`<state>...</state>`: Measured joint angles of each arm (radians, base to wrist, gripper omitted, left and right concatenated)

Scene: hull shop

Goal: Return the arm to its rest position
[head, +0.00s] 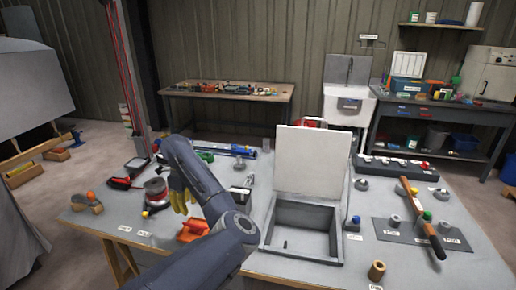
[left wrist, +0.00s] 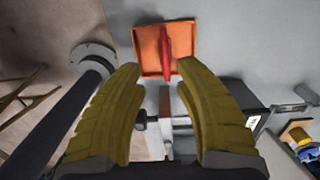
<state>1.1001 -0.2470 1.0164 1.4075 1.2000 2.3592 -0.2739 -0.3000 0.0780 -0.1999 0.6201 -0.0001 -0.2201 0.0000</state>
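My left arm (head: 205,190) reaches over the bench from the front, its elbow near the open grey box. My left gripper (head: 180,200) points down over the left part of the bench, and its yellow fingers show there. In the left wrist view the left gripper (left wrist: 159,72) is open, with its two fingers wide apart and nothing held between them. Beyond the fingertips lies an orange tray (left wrist: 147,62) with a red piece (left wrist: 165,50) on it. The orange tray also shows in the head view (head: 193,231). My right gripper is not in view.
The grey box (head: 303,259) stands with its pale lid (head: 311,160) raised, close to my arm. A wooden-handled tool (head: 423,220) lies at right on a dark mat (head: 387,229). The bench's front left has free room.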

